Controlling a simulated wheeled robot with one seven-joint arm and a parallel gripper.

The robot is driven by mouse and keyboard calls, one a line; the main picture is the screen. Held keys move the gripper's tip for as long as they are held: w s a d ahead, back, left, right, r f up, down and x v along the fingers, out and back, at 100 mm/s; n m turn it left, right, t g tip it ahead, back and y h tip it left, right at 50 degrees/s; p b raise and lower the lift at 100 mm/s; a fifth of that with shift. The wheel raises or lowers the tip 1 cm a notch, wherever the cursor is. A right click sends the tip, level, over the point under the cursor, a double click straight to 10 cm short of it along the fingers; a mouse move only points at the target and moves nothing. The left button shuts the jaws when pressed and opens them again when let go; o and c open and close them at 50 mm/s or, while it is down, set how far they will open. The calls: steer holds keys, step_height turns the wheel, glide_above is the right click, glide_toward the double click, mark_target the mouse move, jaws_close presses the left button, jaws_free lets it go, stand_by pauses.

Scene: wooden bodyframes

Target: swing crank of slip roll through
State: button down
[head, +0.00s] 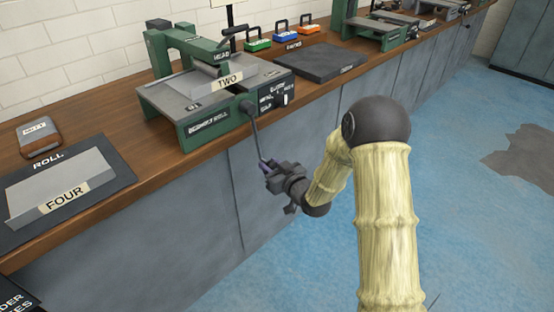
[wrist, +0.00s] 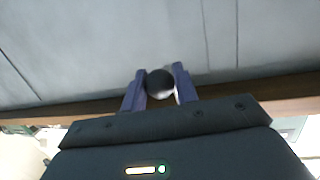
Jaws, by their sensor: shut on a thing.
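The slip roll (head: 213,98) is a green and grey machine on the wooden bench, with a plate marked TWO in it. Its crank (head: 256,134) is a thin grey arm that hangs down from the machine's front, in front of the cabinet. My gripper (head: 267,171) is at the crank's lower end in the head view. In the wrist view, my gripper's purple fingers (wrist: 160,85) stand on both sides of the crank's dark round knob (wrist: 160,82). The gripper is shut on this knob.
A sheet marked FOUR (head: 62,193) lies on a dark mat marked ROLL at the left. A small box (head: 39,138) stands behind it. A dark plate (head: 320,62) and several coloured padlocks are right of the machine. The grey cabinet front (head: 190,225) lies below the bench; blue floor (head: 460,215) is open at right.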

steer(key=s+a+r+m+g+y+p, duration=0.2)
steer(key=s+a+r+m+p, duration=0.5)
steer(key=s+a, duration=0.5)
steer(key=shift+s+m+g+p, duration=0.2)
steer(key=shift+m+g+p, duration=0.3)
steer(key=shift+m+p, duration=0.95)
steer(key=shift+a+n, duration=0.1)
steer(key=shift+n, duration=0.15)
steer(key=c, duration=1.1)
jaws_free()
steer(key=shift+s, duration=0.1)
